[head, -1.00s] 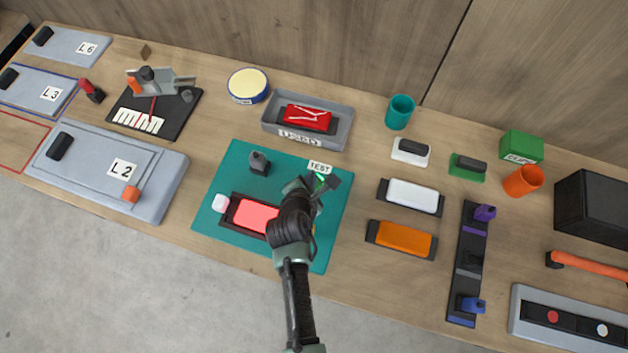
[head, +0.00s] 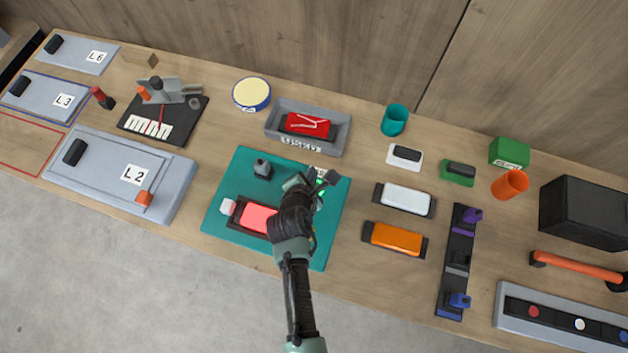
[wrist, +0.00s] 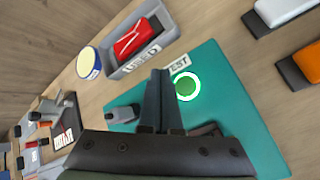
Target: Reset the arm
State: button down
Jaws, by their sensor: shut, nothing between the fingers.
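My gripper (head: 318,185) is over the right part of the teal TEST mat (head: 228,230), near its label. In the wrist view my gripper (wrist: 160,75) has its two fingers together with nothing between them. A green lit disc with a white ring (wrist: 187,86) shows just right of the fingers, by the TEST label. A red block in a dark holder (head: 256,216) lies on the mat, partly hidden by my arm.
A grey USED tray (head: 334,138) holding a red cracked block stands behind the mat. White (head: 404,197) and orange (head: 396,238) blocks in dark holders lie to the right. The grey L2 panel (head: 110,172) is on the left. Bare table lies between the mat and L2.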

dwell(0.3)
jog(key=w+a+r+m+t+b, duration=0.1)
jog(key=w+r+m+t+b, duration=0.2)
jog(key=w+r, duration=0.5)
jog(key=w+r+m+t+b, duration=0.25)
jog(key=w+r+m, duration=0.2)
jog(key=r, duration=0.85)
notch_tip(320, 180, up, 19)
jog(key=s+m+t+y+b, duration=0.1)
jog(key=m+t+b, duration=0.1)
jog(key=m+t, duration=0.45)
jog(key=s+r+m+t+b, duration=0.2)
jog(key=s+r+m, duration=0.3)
jog(key=s+r, duration=0.4)
jog(key=s+d+r+m+t+y+b, duration=0.1)
jog(key=s+r+m+t, duration=0.3)
jog(key=s+r, duration=0.4)
notch_tip(320, 180, up, 6)
jog(key=shift+s+d+f+m+b, duration=0.1)
jog(key=shift+s+d+m+b, duration=0.2)
jog(key=shift+m+b, duration=0.55)
